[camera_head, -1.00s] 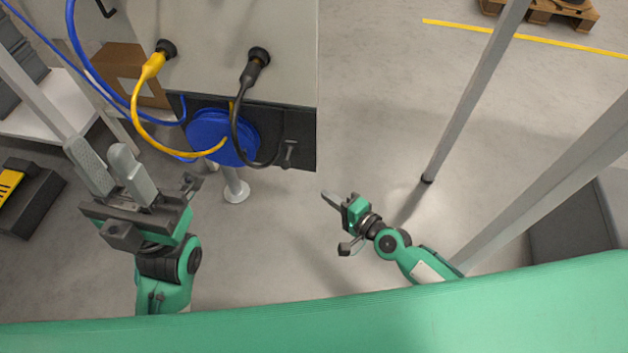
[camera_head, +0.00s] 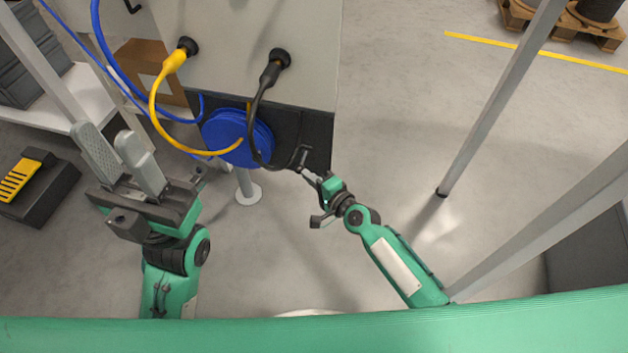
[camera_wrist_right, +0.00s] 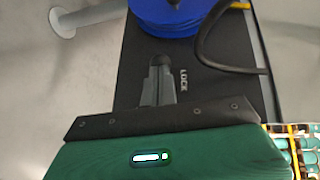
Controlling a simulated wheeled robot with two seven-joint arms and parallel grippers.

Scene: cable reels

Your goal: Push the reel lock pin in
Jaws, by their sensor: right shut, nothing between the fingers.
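The dark reel lock pin (camera_head: 304,154) sticks out of the black panel (camera_head: 318,140) to the right of the blue reel (camera_head: 236,137). In the right wrist view the round dark pin end (camera_wrist_right: 160,60) shows right at my fingertips, beside the word LOCK. My right gripper (camera_head: 308,175) is shut and empty, its tips at the pin; whether they touch it I cannot tell. The right gripper also shows in the wrist view (camera_wrist_right: 158,85). My left gripper (camera_head: 118,145) is open and empty, left of the reel and away from the panel.
A yellow plug (camera_head: 177,58) and a black plug (camera_head: 272,72) sit in the cabinet (camera_head: 230,20), with cables looping down to the reel. A grey post (camera_head: 500,95) stands to the right. The floor between post and cabinet is clear.

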